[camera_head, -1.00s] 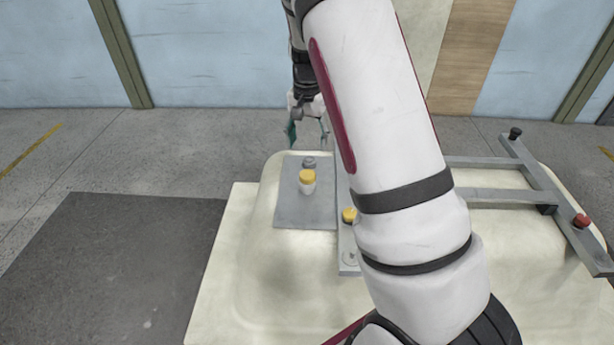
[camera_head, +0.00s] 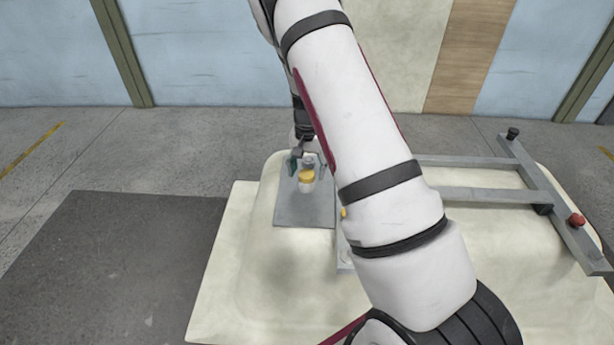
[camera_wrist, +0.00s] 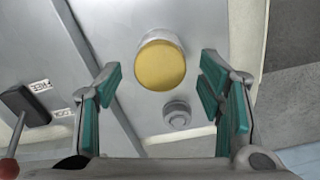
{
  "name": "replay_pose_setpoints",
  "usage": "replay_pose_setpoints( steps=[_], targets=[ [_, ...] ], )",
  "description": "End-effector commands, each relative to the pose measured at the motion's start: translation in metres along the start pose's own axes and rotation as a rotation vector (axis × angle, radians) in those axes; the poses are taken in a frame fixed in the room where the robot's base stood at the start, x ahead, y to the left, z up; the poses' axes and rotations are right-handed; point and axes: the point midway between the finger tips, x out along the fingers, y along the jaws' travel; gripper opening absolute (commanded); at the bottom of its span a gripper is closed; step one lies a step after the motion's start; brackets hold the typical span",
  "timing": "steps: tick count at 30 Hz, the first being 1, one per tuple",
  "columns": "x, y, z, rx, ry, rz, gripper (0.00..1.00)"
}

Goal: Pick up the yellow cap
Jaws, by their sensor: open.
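In the wrist view the cap (camera_wrist: 160,65) shows as a yellow disc near the top middle. My gripper (camera_head: 308,168) is open, with its teal fingers above the plate near the jar. In the wrist view the fingers (camera_wrist: 161,72) stand wide apart to the left and right of the cap, not visibly touching it.
The grey plate (camera_head: 292,212) lies on a cream tub shell (camera_head: 240,260). A small grey round part (camera_wrist: 177,115) stands close to the jar. A grey frame (camera_head: 480,194) with a red knob (camera_head: 577,220) lies to the right. The tub's left side is clear.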

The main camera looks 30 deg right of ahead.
Motion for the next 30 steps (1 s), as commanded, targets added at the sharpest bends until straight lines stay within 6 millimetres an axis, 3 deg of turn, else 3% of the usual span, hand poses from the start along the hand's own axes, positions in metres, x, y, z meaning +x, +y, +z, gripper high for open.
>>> replay_pose_setpoints(
  steps=[3, 4, 10, 23, 30],
  targets=[
    [0.0, 0.0, 0.0, 0.0, 0.0, 0.0, 0.62],
    [0.0, 0.0, 0.0, 0.0, 0.0, 0.0, 0.57],
    [0.0, 0.0, 0.0, 0.0, 0.0, 0.0, 0.12],
    [-0.004, 0.0, 0.0, -0.001, 0.0, 0.0, 0.1],
    [-0.029, -0.001, -0.001, -0.001, 0.002, -0.002, 0.1]
  ],
)
